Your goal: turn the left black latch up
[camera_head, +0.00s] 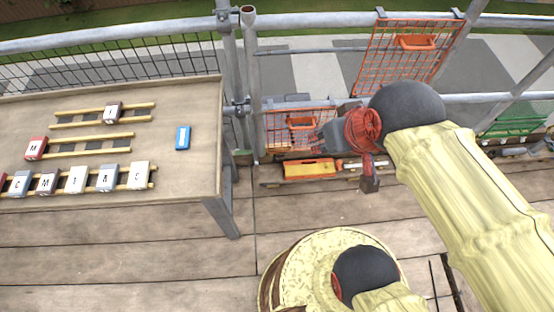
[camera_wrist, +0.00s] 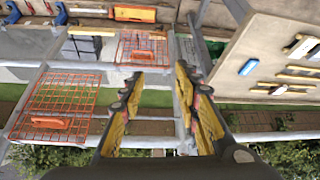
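My gripper (camera_head: 318,140) points left in the head view, in front of the scaffold rail to the right of the table. In the wrist view its two yellow-padded fingers (camera_wrist: 160,72) stand apart with nothing held between them. No black latch can be made out for sure.
A wooden table (camera_head: 190,105) holds lettered tiles on yellow battens and a blue block (camera_head: 183,138). A second orange mesh (camera_wrist: 142,50) with a tray hangs near my gripper. A yellow-orange item (camera_head: 308,169) lies low beside the rail. Grey scaffold posts (camera_head: 252,90) and rails stand close by.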

